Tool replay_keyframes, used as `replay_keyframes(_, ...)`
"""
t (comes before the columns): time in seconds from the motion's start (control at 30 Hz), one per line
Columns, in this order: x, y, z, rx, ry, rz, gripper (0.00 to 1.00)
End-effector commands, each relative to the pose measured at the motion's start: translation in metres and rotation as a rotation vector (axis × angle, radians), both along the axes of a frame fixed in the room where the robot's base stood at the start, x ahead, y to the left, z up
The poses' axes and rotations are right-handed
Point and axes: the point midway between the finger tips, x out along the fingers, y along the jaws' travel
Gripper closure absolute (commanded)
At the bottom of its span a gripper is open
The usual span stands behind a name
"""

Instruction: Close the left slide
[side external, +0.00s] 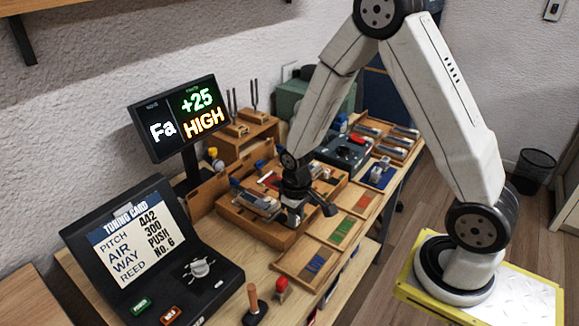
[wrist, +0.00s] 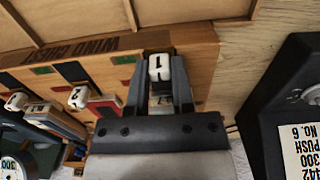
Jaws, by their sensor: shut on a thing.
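The wooden wind chest (side external: 262,228) sits on the bench in the side view; its lettered edge also shows in the wrist view (wrist: 120,47). My gripper (side external: 298,212) is over the chest. In the wrist view my gripper (wrist: 160,72) is shut on a white slide knob marked 1 (wrist: 159,67), between both fingers. This knob is at the left end of the row when the upside-down lettering is read upright. A knob marked 2 (wrist: 78,97) and another white knob (wrist: 17,102) stand apart from it. The gripper hides most of the held slide's body.
A tuning card console (side external: 150,260) stands near the front left, and a display (side external: 180,117) reads Fa, +25, HIGH. A tray with coloured strips (side external: 305,262) lies in front of the chest. Tuning forks (side external: 253,96) stand behind. Bare bench (wrist: 240,55) shows beside the chest.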

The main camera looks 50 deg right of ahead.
Motion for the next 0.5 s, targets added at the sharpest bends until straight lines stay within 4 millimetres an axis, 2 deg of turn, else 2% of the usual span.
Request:
replay_keyframes(0.17,0.003,0.000,0.000,0.000,-0.001,0.000,1.00)
replay_keyframes(0.5,0.034,0.000,0.000,0.000,-0.001,0.000,1.00)
